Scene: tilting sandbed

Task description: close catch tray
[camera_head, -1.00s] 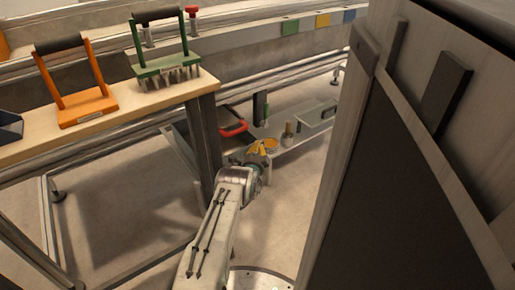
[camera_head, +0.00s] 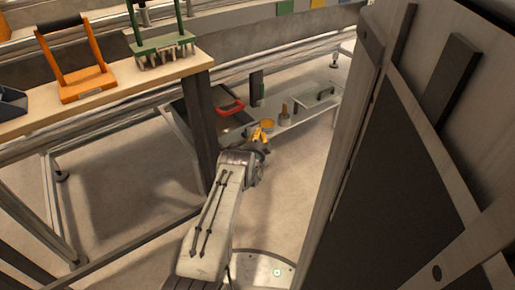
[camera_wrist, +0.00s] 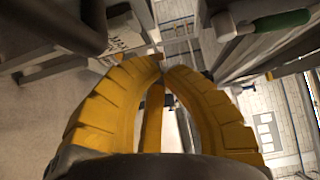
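The catch tray (camera_head: 228,122) appears to be the dark tray with a red handle (camera_head: 231,108), low behind the workbench's corner leg; the leg hides part of it. It looks pulled out from under the rail. My gripper (camera_head: 263,131), with yellow fingers, is to the right of the red handle and slightly nearer, apart from it in the picture. In the wrist view my gripper (camera_wrist: 164,65) has its curved fingers brought together at the tips, with nothing seen between them. I cannot clearly make out the tray in the wrist view.
The workbench (camera_head: 110,97) at left carries an orange frame (camera_head: 82,75) and a green rake-like tool (camera_head: 165,50). A low grey shelf (camera_head: 305,112) with small items lies beyond my gripper. A tall wood-and-dark panel (camera_head: 400,160) blocks the right. Floor between is clear.

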